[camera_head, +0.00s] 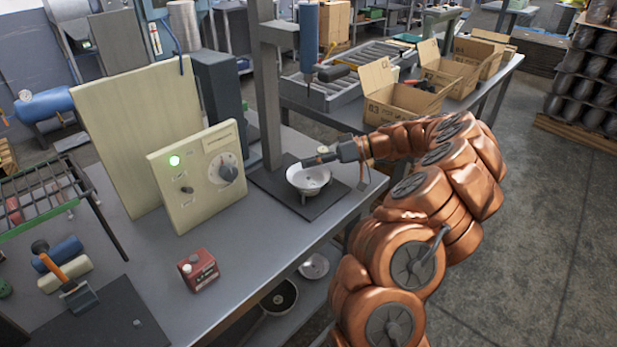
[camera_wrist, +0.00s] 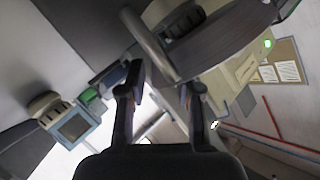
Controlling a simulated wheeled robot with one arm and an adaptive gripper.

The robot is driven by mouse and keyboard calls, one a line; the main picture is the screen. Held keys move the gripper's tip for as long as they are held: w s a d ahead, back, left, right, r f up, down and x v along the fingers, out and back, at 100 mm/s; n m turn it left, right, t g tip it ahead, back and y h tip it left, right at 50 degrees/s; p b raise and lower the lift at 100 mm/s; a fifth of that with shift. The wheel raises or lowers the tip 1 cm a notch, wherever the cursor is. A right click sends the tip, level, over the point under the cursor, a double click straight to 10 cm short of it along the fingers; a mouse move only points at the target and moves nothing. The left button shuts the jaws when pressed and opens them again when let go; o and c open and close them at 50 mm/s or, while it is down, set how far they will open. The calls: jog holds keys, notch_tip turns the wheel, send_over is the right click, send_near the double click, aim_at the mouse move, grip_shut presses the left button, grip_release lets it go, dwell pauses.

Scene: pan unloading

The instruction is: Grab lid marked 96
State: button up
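No lid with a readable 96 shows in either view. A pale round dish-shaped piece (camera_head: 309,180), possibly a pan or lid, sits on the dark base plate below the press column in the head view. My gripper (camera_head: 312,162) is close to its upper rim; I cannot tell whether they touch. In the wrist view my gripper (camera_wrist: 164,88) has its two fingers apart with no clear object clamped between them. A large grey curved piece (camera_wrist: 225,40) fills the top of that view; I cannot tell what it is.
A control box (camera_head: 205,177) with a green light stands left of the press. Round pans (camera_head: 280,297) lie on the shelf below. Open cardboard boxes (camera_head: 400,98) stand on the table behind my arm.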

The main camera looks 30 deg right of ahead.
grip_shut()
dwell(0.6)
